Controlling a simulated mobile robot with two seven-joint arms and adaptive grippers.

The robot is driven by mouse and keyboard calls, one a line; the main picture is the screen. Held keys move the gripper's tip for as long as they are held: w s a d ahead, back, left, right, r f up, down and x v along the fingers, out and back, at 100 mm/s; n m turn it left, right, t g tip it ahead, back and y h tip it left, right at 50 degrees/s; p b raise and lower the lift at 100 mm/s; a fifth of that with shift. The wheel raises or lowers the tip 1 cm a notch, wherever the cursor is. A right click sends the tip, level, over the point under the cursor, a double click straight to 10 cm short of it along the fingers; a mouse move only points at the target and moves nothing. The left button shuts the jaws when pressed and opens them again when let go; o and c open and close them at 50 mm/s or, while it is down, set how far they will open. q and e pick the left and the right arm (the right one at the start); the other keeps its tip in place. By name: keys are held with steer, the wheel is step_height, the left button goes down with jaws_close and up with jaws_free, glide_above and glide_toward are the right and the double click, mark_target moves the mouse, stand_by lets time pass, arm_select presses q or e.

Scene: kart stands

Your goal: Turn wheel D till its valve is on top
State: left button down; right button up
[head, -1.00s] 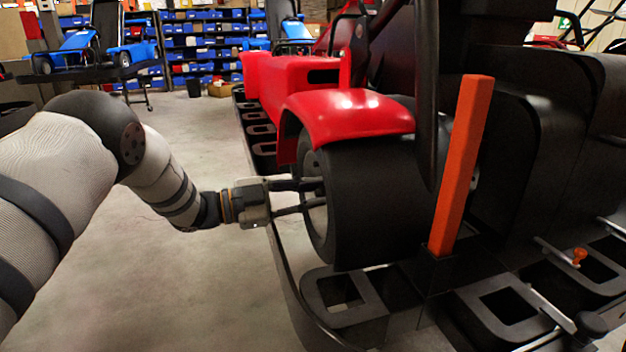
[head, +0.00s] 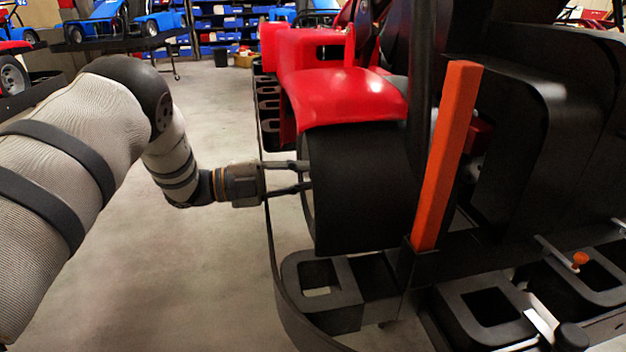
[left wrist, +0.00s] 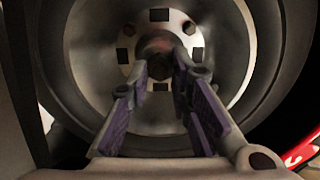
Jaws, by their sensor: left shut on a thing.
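A black kart wheel (head: 360,190) with a wide tyre sits under a red fender (head: 350,100). I see no letter on it, so I cannot confirm it is wheel D. My left gripper (head: 304,176) reaches into its outer face from the left. In the left wrist view, the grey rim (left wrist: 85,65) surrounds a pale hub disc (left wrist: 190,39) with dark square holes. The left gripper's fingers (left wrist: 163,65) are shut on the round hub centre (left wrist: 157,44). I cannot make out a valve. My right gripper is out of view.
An orange post (head: 447,160) stands just right of the wheel. A black stand frame with cut-out plates (head: 317,272) runs below and along the kart. The grey floor (head: 170,270) at left is clear. Blue karts (head: 105,25) and shelves with blue bins (head: 225,22) are behind.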

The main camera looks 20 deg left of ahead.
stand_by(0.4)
arm_select(q)
steer(key=c, duration=1.4)
jaws_free()
steer(key=shift+c, duration=0.2)
steer(key=v, duration=1.2)
